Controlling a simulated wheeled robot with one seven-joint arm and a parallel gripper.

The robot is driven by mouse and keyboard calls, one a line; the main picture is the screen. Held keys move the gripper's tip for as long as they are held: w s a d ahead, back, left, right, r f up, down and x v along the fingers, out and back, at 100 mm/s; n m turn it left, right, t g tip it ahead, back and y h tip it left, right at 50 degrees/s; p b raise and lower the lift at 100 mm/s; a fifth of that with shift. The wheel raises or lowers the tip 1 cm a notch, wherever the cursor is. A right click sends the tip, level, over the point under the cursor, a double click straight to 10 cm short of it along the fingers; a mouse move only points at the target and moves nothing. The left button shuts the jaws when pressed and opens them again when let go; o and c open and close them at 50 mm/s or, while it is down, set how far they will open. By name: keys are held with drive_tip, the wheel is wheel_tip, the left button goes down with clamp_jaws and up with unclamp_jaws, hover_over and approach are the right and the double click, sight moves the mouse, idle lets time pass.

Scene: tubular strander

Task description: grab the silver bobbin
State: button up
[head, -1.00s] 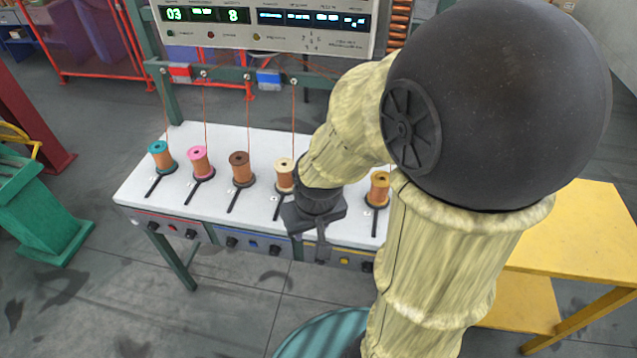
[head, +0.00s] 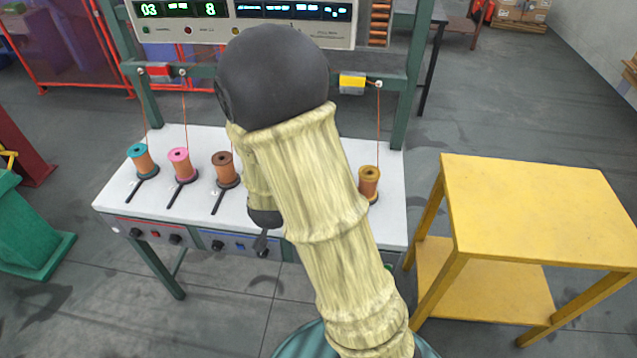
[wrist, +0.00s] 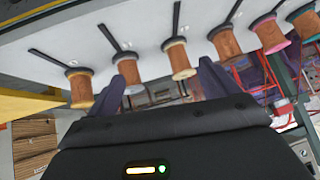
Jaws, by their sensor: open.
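The silver bobbin (wrist: 129,57) shows in the wrist view, wound with copper, standing between the gold-rimmed and cream-rimmed bobbins. Its lower part is partly covered by my left finger. In the head view my arm hides it. My gripper (wrist: 167,66) is open and empty, with its two dark fingers spread. In the picture the cream bobbin (wrist: 178,58) lies between the fingers, beyond them, and the silver one lines up with the left finger. In the head view only a dark bit of my gripper (head: 262,240) shows at the table's front edge.
The gold bobbin (head: 369,182) stands to the right on the white table (head: 392,220). Brown (head: 224,169), pink (head: 180,164) and teal (head: 142,158) bobbins stand to the left. Wires run up to the frame. A yellow table (head: 540,210) stands at the right.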

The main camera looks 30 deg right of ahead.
drive_tip(key=w+d+f+m+t+h+b, duration=0.1)
drive_tip(key=d+f+m+t+h+b, duration=0.1)
drive_tip(key=d+h, duration=0.4)
drive_tip(key=f+m+t+h, duration=0.1)
drive_tip(key=h, duration=0.1)
drive_tip(key=shift+w+f+t+h+b, duration=0.2)
drive_tip(key=shift+w+t+h+b, duration=0.1)
drive_tip(key=shift+w+h+b, duration=0.1)
drive_tip(key=p+x, duration=0.2)
drive_tip(key=x, duration=1)
drive_tip(key=shift+d+f, duration=0.1)
